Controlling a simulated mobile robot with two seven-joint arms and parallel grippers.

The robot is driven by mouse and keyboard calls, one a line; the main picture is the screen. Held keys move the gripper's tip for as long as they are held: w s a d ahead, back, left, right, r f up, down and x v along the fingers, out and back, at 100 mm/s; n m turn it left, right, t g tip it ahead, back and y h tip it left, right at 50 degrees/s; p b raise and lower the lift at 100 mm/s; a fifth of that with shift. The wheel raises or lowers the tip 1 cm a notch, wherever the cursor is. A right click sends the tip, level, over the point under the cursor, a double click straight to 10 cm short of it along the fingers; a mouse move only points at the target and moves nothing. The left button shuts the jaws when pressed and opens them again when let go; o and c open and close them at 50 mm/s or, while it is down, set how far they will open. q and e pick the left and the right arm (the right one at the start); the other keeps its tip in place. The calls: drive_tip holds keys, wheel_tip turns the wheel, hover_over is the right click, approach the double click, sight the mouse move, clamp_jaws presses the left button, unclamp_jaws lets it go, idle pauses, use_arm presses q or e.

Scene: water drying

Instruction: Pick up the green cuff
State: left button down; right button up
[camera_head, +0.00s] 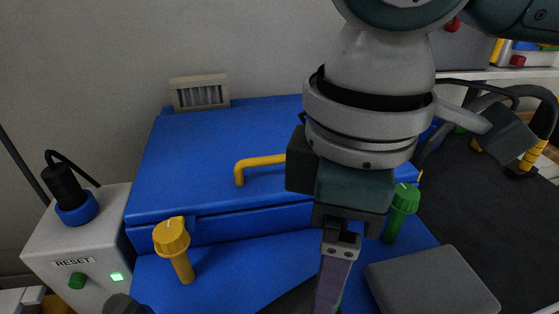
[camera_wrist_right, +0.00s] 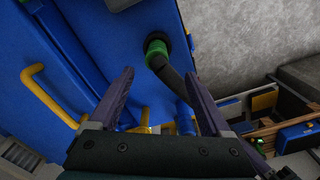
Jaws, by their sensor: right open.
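The green cuff (camera_wrist_right: 157,46) is a ring around the end of a black hose at a blue surface in the right wrist view. My right gripper (camera_wrist_right: 159,74) is open, its two purple fingers spread below the cuff in that picture, with nothing held between them. The cuff looks beyond the fingertips and apart from them. In the head view the right gripper (camera_head: 333,290) points down in front of the blue machine. A thin sliver of green shows beside its finger at the bottom edge; I cannot tell if it is the cuff.
The blue machine (camera_head: 215,150) has a yellow handle (camera_head: 258,164), a yellow knob (camera_head: 171,240) and a green knob (camera_head: 402,207) close to my right wrist. A grey pad (camera_head: 430,285) lies at the lower right. A RESET box (camera_head: 85,240) stands at left.

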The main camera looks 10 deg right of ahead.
drive_tip(key=shift+w+d+f, duration=0.1)
drive_tip(key=shift+d+f, duration=0.15)
drive_tip(key=shift+f, duration=0.3)
wheel_tip(320, 180, down, 3)
drive_tip(key=shift+a+f, duration=0.15)
drive_tip(key=shift+f, duration=0.05)
wheel_tip(320, 180, down, 6)
drive_tip(key=shift+r+b, duration=0.15)
drive_tip(key=shift+b, duration=0.15)
drive_tip(key=shift+c, duration=0.4)
clamp_jaws()
